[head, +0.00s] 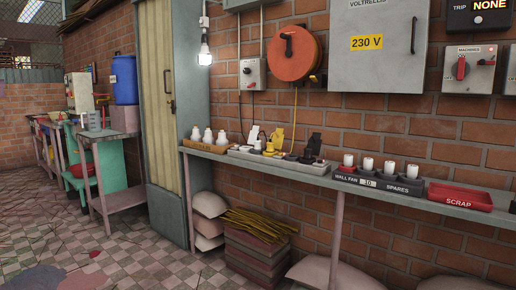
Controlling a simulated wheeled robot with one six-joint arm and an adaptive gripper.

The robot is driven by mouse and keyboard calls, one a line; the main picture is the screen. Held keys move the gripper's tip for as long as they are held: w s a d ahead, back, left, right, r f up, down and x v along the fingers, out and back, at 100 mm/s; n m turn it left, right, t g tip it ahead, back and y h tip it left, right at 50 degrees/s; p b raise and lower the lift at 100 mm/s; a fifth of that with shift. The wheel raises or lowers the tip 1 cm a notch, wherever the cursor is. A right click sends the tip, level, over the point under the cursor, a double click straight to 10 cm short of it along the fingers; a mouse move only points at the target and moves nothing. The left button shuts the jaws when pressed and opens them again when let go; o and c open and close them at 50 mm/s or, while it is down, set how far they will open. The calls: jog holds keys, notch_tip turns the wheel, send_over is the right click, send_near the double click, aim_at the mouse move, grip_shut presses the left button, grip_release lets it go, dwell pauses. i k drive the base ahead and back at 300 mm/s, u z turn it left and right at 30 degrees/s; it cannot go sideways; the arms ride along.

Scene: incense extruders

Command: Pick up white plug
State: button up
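A small white plug (257,146) appears to sit on the narrow wall shelf, in a pale tray (262,158). A white upright piece (252,135) stands just behind it; at this size I cannot tell exactly where one ends and the other begins. A yellow plug (269,148) and a black plug (308,155) are to its right, each with a matching upright piece behind it. My gripper is not in view.
A tan tray (203,147) with white bulb-like items is left of the plugs. Right are a dark tray (386,180) of white cylinders and a red SCRAP tray (461,197). Sacks and a crate (262,252) are under the shelf. The tiled floor (125,262) is open at left.

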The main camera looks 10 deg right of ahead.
aim_at(257, 144)
jog(key=u, duration=0.15)
jog(key=i, duration=2.85)
jog(key=u, duration=0.1)
